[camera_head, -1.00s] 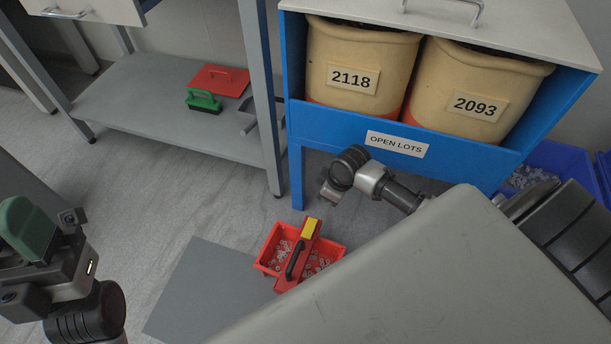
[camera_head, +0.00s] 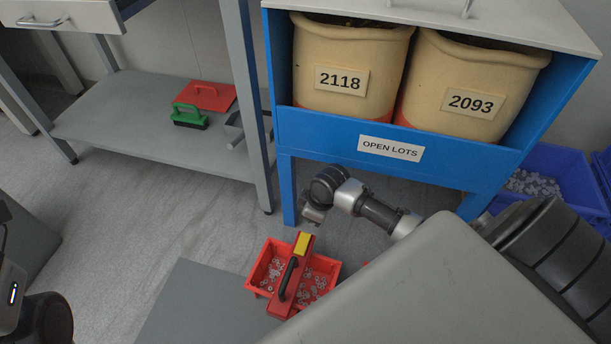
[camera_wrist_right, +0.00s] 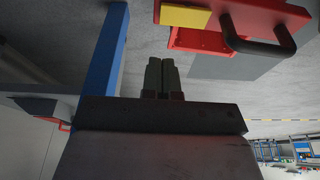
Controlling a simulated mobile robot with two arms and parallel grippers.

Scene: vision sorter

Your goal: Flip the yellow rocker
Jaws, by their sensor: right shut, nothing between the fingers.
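A yellow piece (camera_head: 302,244), which looks like the rocker, sits at the far end of the red centre bar of a red two-sided carrier (camera_head: 270,256) on the floor. A black handle (camera_head: 288,279) arches over the bar. My right gripper (camera_head: 314,215) is just beyond the yellow piece, below the blue stand. In the right wrist view my fingers (camera_wrist_right: 160,74) are together and empty; the yellow piece (camera_wrist_right: 186,19) is to their upper right, apart from them. Of my left arm only a part shows at the left edge; its gripper is out of view.
A blue stand (camera_head: 300,138) with two tan bins (camera_head: 349,65) rises behind my right arm. Small washer-like parts lie in the carrier. A grey mat (camera_head: 190,300) lies beside it. A grey panel covers the lower right. Open floor lies to the left.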

